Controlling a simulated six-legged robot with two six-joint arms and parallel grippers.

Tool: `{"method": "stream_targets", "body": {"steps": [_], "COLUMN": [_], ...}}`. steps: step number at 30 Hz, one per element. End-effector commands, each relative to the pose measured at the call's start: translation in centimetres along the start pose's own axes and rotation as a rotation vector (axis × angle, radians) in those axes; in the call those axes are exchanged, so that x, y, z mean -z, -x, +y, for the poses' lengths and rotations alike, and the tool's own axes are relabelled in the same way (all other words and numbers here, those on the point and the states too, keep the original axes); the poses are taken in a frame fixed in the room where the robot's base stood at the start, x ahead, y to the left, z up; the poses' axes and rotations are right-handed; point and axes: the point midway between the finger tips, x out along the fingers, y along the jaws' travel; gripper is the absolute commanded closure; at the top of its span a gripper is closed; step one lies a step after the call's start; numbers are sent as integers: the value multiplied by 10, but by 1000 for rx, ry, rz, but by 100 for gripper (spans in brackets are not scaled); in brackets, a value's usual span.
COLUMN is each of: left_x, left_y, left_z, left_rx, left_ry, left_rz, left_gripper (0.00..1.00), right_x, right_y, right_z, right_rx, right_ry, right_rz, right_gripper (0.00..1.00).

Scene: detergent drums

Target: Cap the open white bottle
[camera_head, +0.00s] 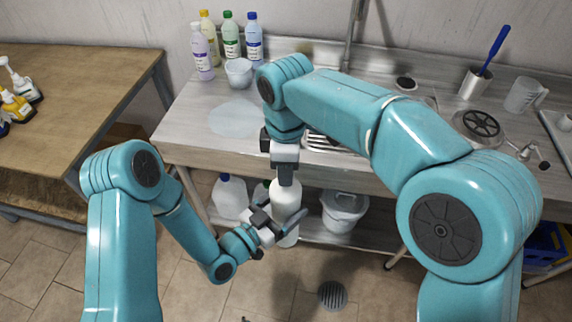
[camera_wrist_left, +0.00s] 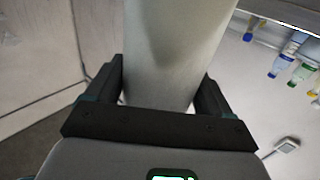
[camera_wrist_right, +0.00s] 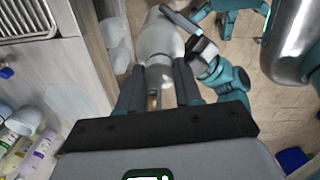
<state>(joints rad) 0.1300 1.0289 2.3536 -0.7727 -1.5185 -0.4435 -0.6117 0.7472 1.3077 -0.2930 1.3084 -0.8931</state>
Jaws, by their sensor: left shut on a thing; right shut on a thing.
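The white bottle (camera_head: 287,196) is upright in front of the sink bench, held clear of it. My left gripper (camera_head: 282,222) is shut around its body from the left; the bottle also fills the middle of the left wrist view (camera_wrist_left: 170,50). My right gripper (camera_head: 286,182) points down directly over the bottle's top, its fingers at the neck area. In the right wrist view its fingers (camera_wrist_right: 158,80) are close together around something small, probably the cap, mostly hidden. The bottle (camera_wrist_right: 160,40) lies just beyond them. I cannot tell whether cap and neck touch.
A jug (camera_head: 229,196) and a white bucket (camera_head: 344,212) are on the shelf below. A wooden table (camera_head: 75,85) is at left.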

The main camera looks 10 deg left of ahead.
Motion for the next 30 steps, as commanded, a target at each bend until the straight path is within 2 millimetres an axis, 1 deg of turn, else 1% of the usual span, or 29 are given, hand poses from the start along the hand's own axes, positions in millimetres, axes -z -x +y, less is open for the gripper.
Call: {"method": "stream_targets", "body": {"steps": [3,12,16,20,21,23,24,30], "left_x": [2,2,2,2,2,2,2,2], "left_y": [0,0,0,0,0,0,0,0], "left_z": [1,2,2,2,2,2,2,1], "left_rx": [-5,-6,-7,-7,-7,-8,-7,-4], "left_ry": [-4,-5,-5,-5,-5,-5,-5,-4], "left_rz": [4,4,4,4,4,5,5,5], "left_gripper": [100,100,100,100,100,100,100,100], "right_x": [1,2,2,2,2,2,2,1], "right_y": [1,0,0,0,0,0,0,0], "right_z": [0,1,1,1,1,1,1,0], "right_rx": [-3,-3,-2,-3,-3,-3,-2,-2], "right_ry": [-310,-1104,-1351,-1350,-1350,-1350,-1349,-1348], "right_rz": [4,6,6,7,7,6,6,3], "right_gripper": [100,100,100,100,63,43,40,40]}}
